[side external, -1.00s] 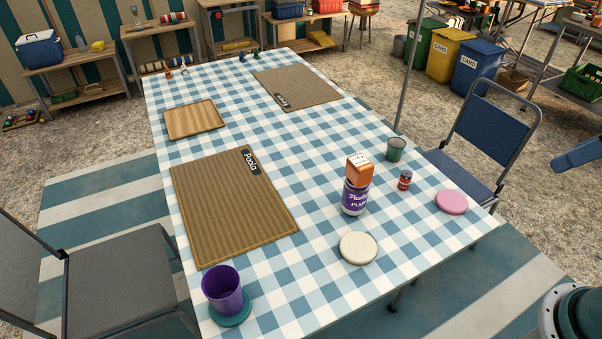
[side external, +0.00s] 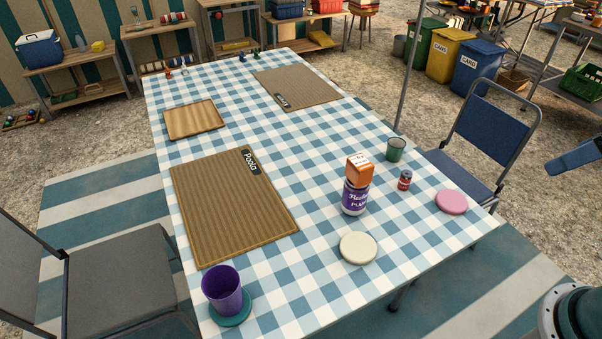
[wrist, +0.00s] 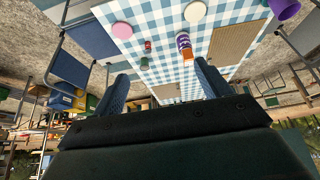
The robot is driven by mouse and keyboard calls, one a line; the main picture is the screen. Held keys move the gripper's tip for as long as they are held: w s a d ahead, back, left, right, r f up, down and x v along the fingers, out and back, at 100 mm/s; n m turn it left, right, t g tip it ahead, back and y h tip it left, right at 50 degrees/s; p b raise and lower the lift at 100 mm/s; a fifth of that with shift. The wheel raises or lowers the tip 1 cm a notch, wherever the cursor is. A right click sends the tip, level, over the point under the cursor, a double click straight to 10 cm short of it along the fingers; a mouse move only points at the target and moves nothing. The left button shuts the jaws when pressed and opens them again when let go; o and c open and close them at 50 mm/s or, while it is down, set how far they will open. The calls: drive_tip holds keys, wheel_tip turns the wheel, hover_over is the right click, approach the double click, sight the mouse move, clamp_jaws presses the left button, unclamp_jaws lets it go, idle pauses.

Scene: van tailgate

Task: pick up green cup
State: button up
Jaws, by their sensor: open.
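The green cup (side external: 395,149) stands upright on the checked table near its right edge, in the side view. It is small in the wrist view (wrist: 144,63), beyond the fingers and between them, nearer the left one. My gripper (wrist: 161,70) is open, with two blue fingers wide apart and nothing between them.
Near the cup are a small red can (side external: 404,181), a purple-labelled jar (side external: 355,198) with an orange box (side external: 359,170) on top, a pink disc (side external: 451,202) and a white disc (side external: 358,248). A blue folding chair (side external: 497,135) and a thin pole (side external: 408,65) stand beside the table.

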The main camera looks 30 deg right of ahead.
drive_tip(key=w+d+r+m+g, duration=0.15)
drive_tip(key=w+r+m, duration=0.3)
drive_tip(key=w, duration=0.85)
drive_tip(key=w+d+f+m+g, duration=0.1)
drive_tip(key=w+d+m, duration=0.1)
drive_tip(key=w, duration=0.6)
drive_tip(key=w+d+f+m, duration=0.1)
drive_tip(key=w+d+m, duration=0.15)
drive_tip(key=w, duration=0.45)
drive_tip(key=w+d+f+m+g, duration=0.1)
drive_tip(key=w+d+f+m, duration=0.3)
drive_tip(key=w+f, duration=0.5)
drive_tip(key=w+d+f+m+g, duration=0.2)
drive_tip(key=w+d+f+m, duration=0.3)
drive_tip(key=f, duration=1.1)
drive_tip(key=w, duration=0.3)
drive_tip(key=shift+w, duration=0.4)
drive_tip(key=shift+f, duration=0.1)
